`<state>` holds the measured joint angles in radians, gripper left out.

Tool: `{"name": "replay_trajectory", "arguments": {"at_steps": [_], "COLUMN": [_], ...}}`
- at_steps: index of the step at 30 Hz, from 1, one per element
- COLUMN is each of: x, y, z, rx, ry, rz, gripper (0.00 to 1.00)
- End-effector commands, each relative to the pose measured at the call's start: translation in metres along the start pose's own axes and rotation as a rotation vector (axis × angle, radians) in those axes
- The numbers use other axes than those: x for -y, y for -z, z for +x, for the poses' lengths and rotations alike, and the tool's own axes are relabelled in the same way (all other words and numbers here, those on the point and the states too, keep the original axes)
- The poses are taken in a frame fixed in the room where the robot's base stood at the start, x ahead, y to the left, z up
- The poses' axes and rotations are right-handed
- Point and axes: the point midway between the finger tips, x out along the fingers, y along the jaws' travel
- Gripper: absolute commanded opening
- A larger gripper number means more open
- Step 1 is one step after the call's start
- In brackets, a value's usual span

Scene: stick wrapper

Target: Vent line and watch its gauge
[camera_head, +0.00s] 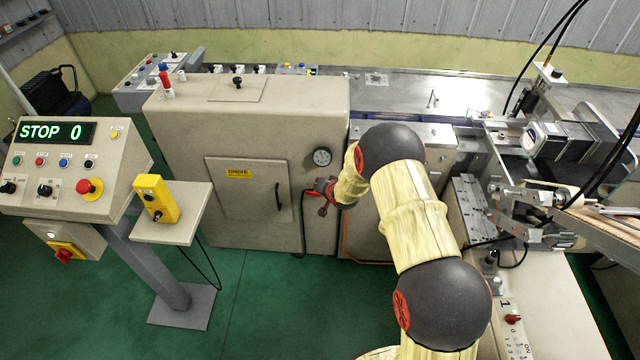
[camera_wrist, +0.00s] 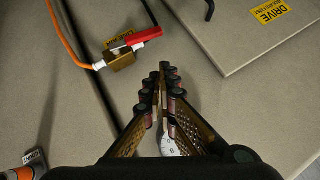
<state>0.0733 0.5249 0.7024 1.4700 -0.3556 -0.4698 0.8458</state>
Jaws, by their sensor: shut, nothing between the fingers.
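The vent valve (camera_wrist: 122,61), a small brass block with a red lever (camera_wrist: 134,37), sits on the machine's front panel in the wrist view. The lever lies roughly along the valve's length. An orange hose (camera_wrist: 68,40) joins its left end. My gripper (camera_wrist: 163,68) is shut and empty, its fingertips just right of and below the valve in that picture, apart from it. The round white gauge (camera_head: 322,156) is on the panel above my gripper in the head view. It shows partly behind my fingers in the wrist view (camera_wrist: 170,147). I cannot read its needle.
The cabinet door (camera_head: 242,190) with a yellow DRIVE label and dark handle is left of my gripper. A control console (camera_head: 65,165) reading STOP 0 and a yellow box (camera_head: 155,199) stand at the left. Green floor lies open before the cabinet. Machinery fills the right.

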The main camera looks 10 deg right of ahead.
Motion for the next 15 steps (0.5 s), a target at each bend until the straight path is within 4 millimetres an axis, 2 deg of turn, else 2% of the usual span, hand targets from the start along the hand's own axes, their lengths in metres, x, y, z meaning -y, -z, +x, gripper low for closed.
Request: {"name": "replay_trajectory", "arguments": {"at_steps": [1, 6, 10, 15], "x": [0.003, 0.008, 0.010, 0.011], "y": [0.003, 0.001, 0.000, -0.001], "z": [-0.012, -0.036, -0.047, -0.051], "rx": [-0.003, -0.002, -0.002, -0.001], "ry": [0.000, 0.000, -0.001, -0.001], "rz": [0.000, 0.001, 0.001, 0.001], "gripper": [0.00, 0.00, 0.00, 0.00]}}
